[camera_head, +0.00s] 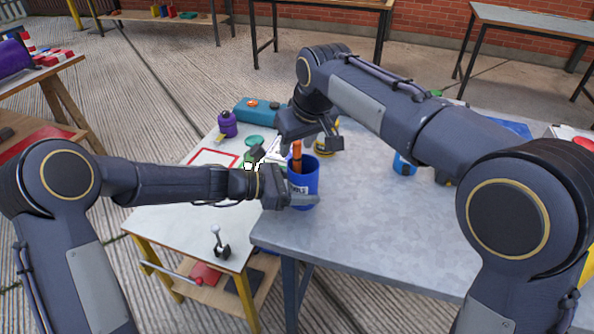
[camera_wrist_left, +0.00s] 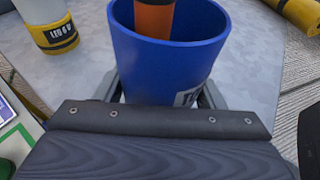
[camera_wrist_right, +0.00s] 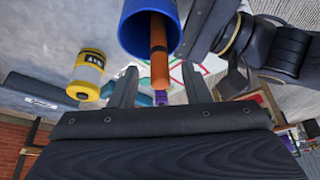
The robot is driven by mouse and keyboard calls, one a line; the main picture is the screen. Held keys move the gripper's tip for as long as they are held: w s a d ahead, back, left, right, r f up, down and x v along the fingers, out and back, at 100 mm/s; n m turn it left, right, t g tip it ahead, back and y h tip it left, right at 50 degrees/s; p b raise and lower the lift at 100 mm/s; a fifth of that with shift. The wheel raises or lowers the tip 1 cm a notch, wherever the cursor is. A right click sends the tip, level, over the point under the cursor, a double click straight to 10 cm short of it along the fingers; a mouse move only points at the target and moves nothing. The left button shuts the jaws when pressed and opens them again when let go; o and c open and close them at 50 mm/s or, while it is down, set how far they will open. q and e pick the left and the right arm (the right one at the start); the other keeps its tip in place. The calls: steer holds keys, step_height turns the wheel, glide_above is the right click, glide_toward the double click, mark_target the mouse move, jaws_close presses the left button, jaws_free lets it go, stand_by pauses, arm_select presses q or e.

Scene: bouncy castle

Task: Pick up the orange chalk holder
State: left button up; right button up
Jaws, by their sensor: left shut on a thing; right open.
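The orange chalk holder (camera_head: 297,157) stands inside a blue cup (camera_head: 303,183) on the grey table, its top sticking out above the rim. It also shows in the left wrist view (camera_wrist_left: 154,18) and in the right wrist view (camera_wrist_right: 159,52). My left gripper (camera_head: 300,200) is shut on the blue cup (camera_wrist_left: 165,52), with one finger on each side of it. My right gripper (camera_wrist_right: 158,88) is open above the cup, its fingers apart near the top of the holder. I cannot tell whether they touch it.
A yellow and grey cylinder (camera_wrist_right: 88,75) stands close to the cup. A teal case (camera_head: 257,110) and a purple bottle (camera_head: 228,124) are at the back of the white side table (camera_head: 165,220). The front of the grey table (camera_head: 380,240) is clear.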

steer(key=shift+w+f, duration=0.1)
steer(key=shift+f, duration=0.15)
jaws_close()
steer(key=shift+r, duration=0.2)
step_height(320, 180, up, 12)
steer(key=s+d, duration=0.4)
steer(key=s, duration=0.3)
steer(key=s+d, duration=0.5)
steer(key=s, duration=0.3)
steer(key=shift+s+d+f, duration=0.15)
steer(key=shift+d, duration=0.15)
arm_select(q)
steer(key=o, duration=1.3)
steer(key=shift+c, duration=0.2)
